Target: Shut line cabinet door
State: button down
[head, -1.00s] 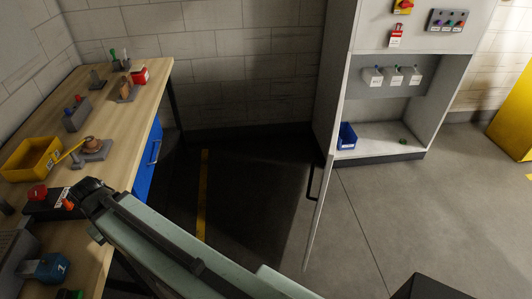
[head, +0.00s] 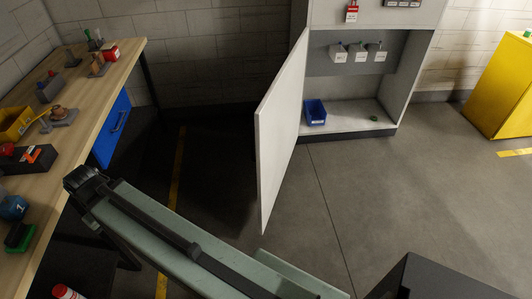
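The line cabinet (head: 415,60) stands open at the upper middle. Its pale door (head: 280,140) is hinged at the cabinet's left side and swung out towards me. I see the broad face of the door, and no handle shows on it. My gripper (head: 80,178) is at the left, near the workbench edge, well apart from the door. My arm runs from the bottom of the view up to it. The fingers are dark and small, so I cannot tell whether they are open or shut.
Inside the cabinet are a blue bin (head: 315,112), a small green item (head: 374,118) and several hanging white holders (head: 357,53). A cluttered workbench (head: 60,118) lines the left. A yellow cabinet (head: 503,88) stands right. Floor (head: 375,195) right of the door is clear.

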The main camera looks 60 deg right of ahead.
aim_at(276, 124)
jog(key=z, duration=0.2)
jog(key=i, duration=0.7)
jog(key=u, duration=0.25)
jog(key=k, duration=0.7)
jog(key=z, duration=0.2)
jog(key=i, duration=0.9)
jog(key=u, duration=0.05)
